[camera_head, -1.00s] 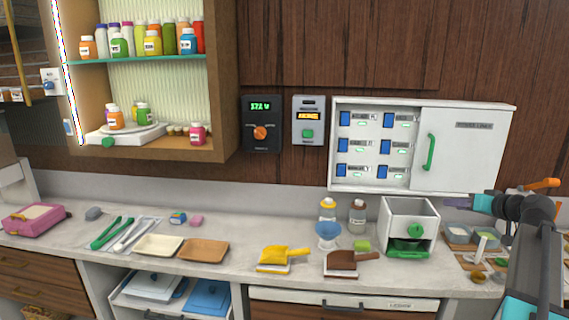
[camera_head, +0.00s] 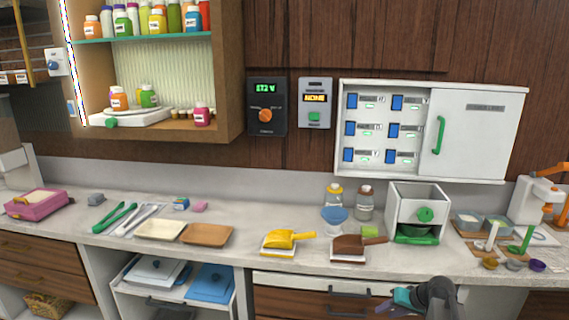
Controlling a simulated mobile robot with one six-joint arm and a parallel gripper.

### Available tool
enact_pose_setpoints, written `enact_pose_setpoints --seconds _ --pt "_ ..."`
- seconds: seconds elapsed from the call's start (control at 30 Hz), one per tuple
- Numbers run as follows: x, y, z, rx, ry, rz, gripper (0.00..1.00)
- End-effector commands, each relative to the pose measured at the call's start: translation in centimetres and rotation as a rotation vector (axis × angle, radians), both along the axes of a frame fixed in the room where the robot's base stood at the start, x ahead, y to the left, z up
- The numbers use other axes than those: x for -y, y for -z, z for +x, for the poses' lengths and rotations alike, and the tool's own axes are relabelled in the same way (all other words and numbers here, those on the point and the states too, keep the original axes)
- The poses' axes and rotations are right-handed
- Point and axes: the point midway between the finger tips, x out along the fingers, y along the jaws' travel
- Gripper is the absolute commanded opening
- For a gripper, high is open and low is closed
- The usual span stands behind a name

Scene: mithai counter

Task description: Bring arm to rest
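My gripper (camera_head: 398,300) shows at the lower right of the head view, low in front of the counter's front edge and drawers. It points to the left, and the dark arm links behind it run off the bottom edge. Its fingertips are small and dark here, so I cannot tell whether it is open or shut. No held object can be made out.
The counter (camera_head: 130,255) carries a yellow scoop (camera_head: 285,238), a brown scoop (camera_head: 352,244), two trays and a white box with a green knob (camera_head: 420,212). An open shelf (camera_head: 240,60) with bottles and a white wall cabinet (camera_head: 480,140) hang above.

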Motion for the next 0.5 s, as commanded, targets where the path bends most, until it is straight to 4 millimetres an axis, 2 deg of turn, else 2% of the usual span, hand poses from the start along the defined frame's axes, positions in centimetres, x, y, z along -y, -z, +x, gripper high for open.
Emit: enact_pose_setpoints --seconds 0.03,0.1,0.27,0.5 --pt "-1.4 2.7 -1.1 -0.036 -0.01 0.001 0.33" --pt "-2.8 5.5 -2.4 -0.083 -0.02 -0.001 0.33" --pt "-6.0 11.6 -5.8 -0.19 -0.045 -0.012 0.33" --pt "-10.2 19.9 -11.7 -0.346 -0.085 -0.045 0.33"
